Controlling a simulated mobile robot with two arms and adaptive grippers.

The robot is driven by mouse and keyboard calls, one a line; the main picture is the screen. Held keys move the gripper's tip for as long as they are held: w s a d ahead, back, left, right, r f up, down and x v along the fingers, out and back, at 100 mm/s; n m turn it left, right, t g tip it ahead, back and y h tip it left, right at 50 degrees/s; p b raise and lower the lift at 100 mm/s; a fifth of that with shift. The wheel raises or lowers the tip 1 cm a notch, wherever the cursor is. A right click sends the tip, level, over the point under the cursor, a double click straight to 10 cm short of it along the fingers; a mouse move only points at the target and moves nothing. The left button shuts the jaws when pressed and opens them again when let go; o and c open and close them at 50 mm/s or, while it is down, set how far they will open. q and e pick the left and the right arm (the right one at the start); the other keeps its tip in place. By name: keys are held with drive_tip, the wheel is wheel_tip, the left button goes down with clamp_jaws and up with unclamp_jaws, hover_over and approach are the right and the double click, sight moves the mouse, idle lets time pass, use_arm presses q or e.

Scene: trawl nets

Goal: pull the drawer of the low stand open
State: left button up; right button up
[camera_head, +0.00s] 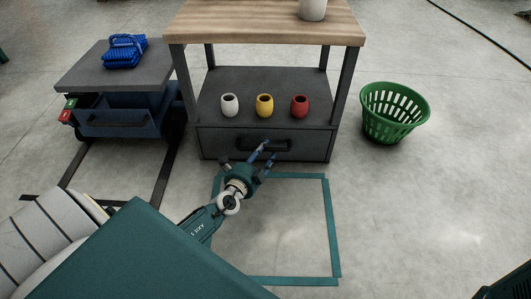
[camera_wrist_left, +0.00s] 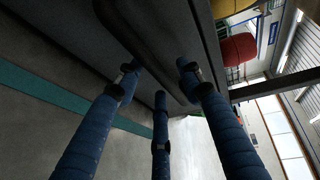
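The low stand (camera_head: 345,95) has a wooden top, dark legs and a shelf. Its dark drawer (camera_head: 218,142) is under the shelf, with the front flush and shut. The drawer handle (camera_head: 262,144) is a dark bar in the middle of the front, partly hidden by my fingers. My left gripper (camera_head: 265,154) is just in front of the handle, its blue fingers spread apart. In the left wrist view, the three fingers (camera_wrist_left: 160,88) are open with their tips close to the dark handle; I cannot tell whether they touch it. My right gripper is not in view.
White, yellow and red pots (camera_head: 264,105) stand on the shelf. A green basket (camera_head: 393,112) is at the right. A grey-topped blue cart (camera_head: 95,75) with blue rope (camera_head: 125,51) is at the left. The teal-outlined floor area (camera_head: 330,235) before the drawer is clear.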

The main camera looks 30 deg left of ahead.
use_arm(q)
drive_tip(key=shift+w+a+f, duration=0.1)
drive_tip(key=shift+w+f, duration=0.05)
drive_tip(key=shift+w, duration=0.5)
clamp_jaws()
